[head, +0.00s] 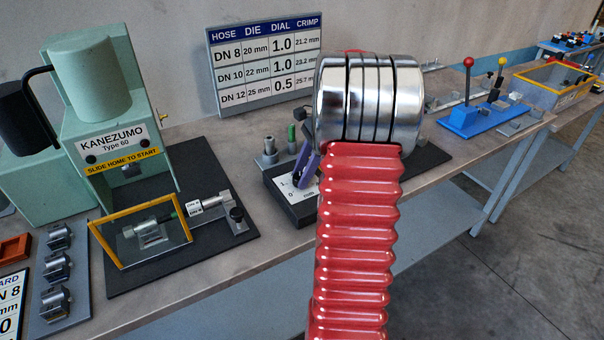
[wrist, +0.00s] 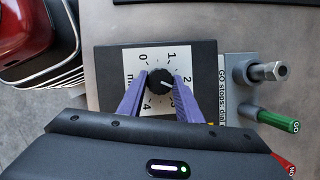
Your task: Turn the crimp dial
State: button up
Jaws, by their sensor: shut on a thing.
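The crimp dial (wrist: 160,77) is a black round knob on a white scale plate (wrist: 135,60) with marks 0, 1, 2 and 4 readable. A small pale mark on the knob points to the right and slightly down, roughly below the 2; its exact reading is too small to tell. My gripper (wrist: 160,88) has its two purple fingers on either side of the knob and is shut on it. In the head view the dial's dark box (head: 295,208) stands on the bench, and a purple finger of my gripper (head: 308,162) shows there; my red arm hides the knob.
The green crimping machine (head: 90,120) with its yellow-framed guard (head: 125,258) stands left. Go and no-go gauges (wrist: 262,75) sit right beside the dial box in the wrist view. A settings chart (head: 265,62) stands behind. A blue lever fixture (head: 475,120) is farther right.

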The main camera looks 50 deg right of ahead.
jog(key=n, duration=0.1)
jog(key=n+g, duration=0.1)
jog(key=n, duration=0.2)
jog(key=shift+w+d+g+y, duration=0.1)
jog(key=shift+w+g+y, duration=0.15)
jog(key=shift+g+y, duration=0.05)
jog(key=n, duration=0.2)
jog(key=n+g, duration=0.1)
jog(key=n, duration=0.1)
jog(key=shift+w+n+g, duration=0.15)
jog(key=shift+n+g, duration=0.15)
jog(key=shift+n, duration=0.1)
jog(key=n, duration=0.1)
jog(key=n+g, duration=0.1)
jog(key=n, duration=0.1)
jog(key=shift+w+r+n+h, duration=0.1)
jog(key=shift+w+n+h, duration=0.05)
jog(key=shift+n+h, duration=0.2)
jog(key=n, duration=0.2)
jog(key=n+g+h, duration=0.1)
jog(key=n, duration=0.1)
jog(key=shift+w+a+n+g, duration=0.15)
jog(key=shift+a+n+g, duration=0.05)
jog(key=shift+n+g, duration=0.15)
jog(key=o, duration=1)
jog(key=shift+o, duration=0.2)
